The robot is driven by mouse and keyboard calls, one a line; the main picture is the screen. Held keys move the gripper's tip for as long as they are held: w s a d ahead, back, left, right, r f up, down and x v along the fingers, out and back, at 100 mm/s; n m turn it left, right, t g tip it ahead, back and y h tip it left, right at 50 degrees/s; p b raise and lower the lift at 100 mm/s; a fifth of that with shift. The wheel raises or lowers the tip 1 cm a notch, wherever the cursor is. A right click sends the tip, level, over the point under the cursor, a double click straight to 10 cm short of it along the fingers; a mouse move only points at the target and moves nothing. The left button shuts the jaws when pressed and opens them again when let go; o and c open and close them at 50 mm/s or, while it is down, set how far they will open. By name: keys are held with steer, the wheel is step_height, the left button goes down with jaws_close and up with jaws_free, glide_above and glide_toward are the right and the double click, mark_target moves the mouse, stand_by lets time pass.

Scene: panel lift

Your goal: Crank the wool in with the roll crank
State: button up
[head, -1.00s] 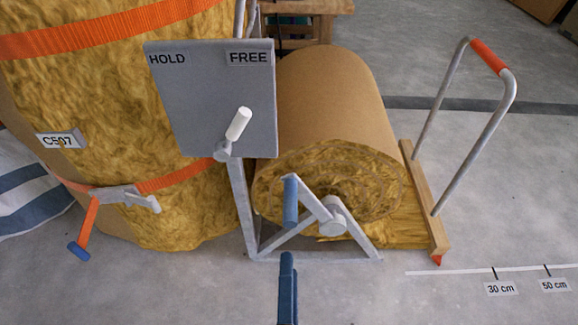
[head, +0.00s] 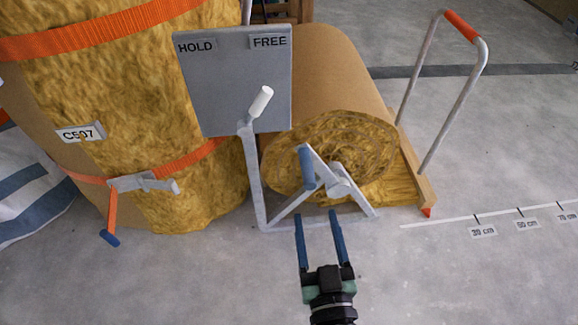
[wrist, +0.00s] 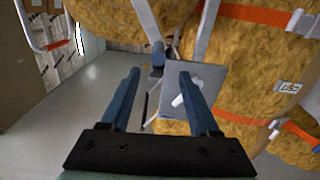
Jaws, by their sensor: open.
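The roll crank's blue handle (head: 306,167) stands on a grey arm at the upper left of its hub (head: 340,178), at the near end of the wool roll (head: 325,75). My gripper (head: 317,213) is open and empty, just below the handle in the head view and apart from it. In the wrist view, a blue handle (wrist: 158,54) shows just beyond and between my fingertips (wrist: 158,73). Yellow wool lies under the roll, up to a wooden bar (head: 416,172) with a red pointer (head: 428,212). The lever's white knob (head: 261,100) leans up-right towards FREE.
The HOLD/FREE plate (head: 235,82) stands close left of the crank. A big strapped wool bale (head: 150,130) with a hanging buckle strap (head: 112,205) is further left. A hoop handle (head: 432,95) rises from the bar. A floor scale (head: 480,219) and clear floor lie at the right.

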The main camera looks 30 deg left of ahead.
mark_target(307, 168)
steer(key=shift+n, duration=0.5)
steer(key=b+x, duration=0.1)
steer(key=x, duration=1.2)
jaws_close()
stand_by(0.7)
